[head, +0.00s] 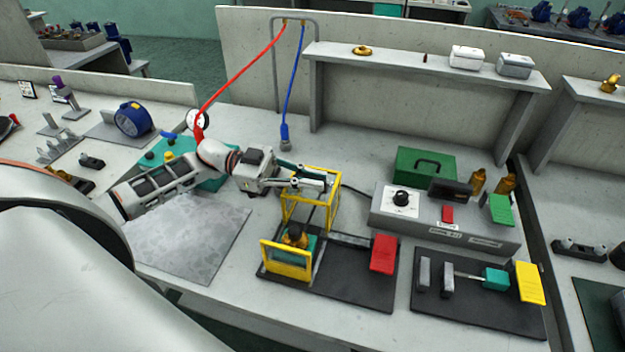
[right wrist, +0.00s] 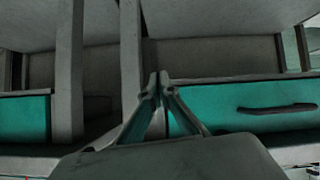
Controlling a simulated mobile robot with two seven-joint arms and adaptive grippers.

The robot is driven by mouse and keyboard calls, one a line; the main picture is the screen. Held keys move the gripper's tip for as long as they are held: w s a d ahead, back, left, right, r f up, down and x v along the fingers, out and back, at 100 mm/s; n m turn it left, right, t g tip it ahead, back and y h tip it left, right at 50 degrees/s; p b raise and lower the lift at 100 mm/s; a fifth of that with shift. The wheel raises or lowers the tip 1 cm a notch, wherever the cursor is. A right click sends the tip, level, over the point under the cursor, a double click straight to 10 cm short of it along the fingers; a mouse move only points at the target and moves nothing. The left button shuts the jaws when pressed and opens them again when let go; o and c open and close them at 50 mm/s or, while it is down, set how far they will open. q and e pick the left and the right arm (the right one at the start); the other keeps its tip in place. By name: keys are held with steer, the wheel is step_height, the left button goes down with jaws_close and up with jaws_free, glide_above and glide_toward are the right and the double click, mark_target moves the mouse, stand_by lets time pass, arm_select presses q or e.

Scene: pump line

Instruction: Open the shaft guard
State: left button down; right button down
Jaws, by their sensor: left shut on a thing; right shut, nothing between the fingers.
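The shaft guard (head: 284,208) is an open box frame of yellow bars in the head view. It stands raised at the back of a black base plate (head: 345,290). My left gripper (head: 326,184) is at the frame's upper part, shut on it; the fingers partly hide the bars. On the plate's left, a teal pump part with a dark and brass top (head: 294,237) sits behind a yellow panel (head: 285,262). My right gripper (right wrist: 160,80) is shut and empty in the right wrist view, away from the guard.
A red plate (head: 383,254) stands at the base plate's right. A grey control box with a knob (head: 400,200) and a green case (head: 425,164) stand behind. A second black plate (head: 480,315) lies right. A grey mat (head: 190,240) is clear. Teal drawers (right wrist: 270,108) face my right gripper.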

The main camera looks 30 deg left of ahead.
arm_select(q)
steer(key=c, duration=2.2)
jaws_free()
steer(key=shift+o, duration=0.2)
steer(key=shift+a, duration=0.1)
steer(key=v, duration=1.2)
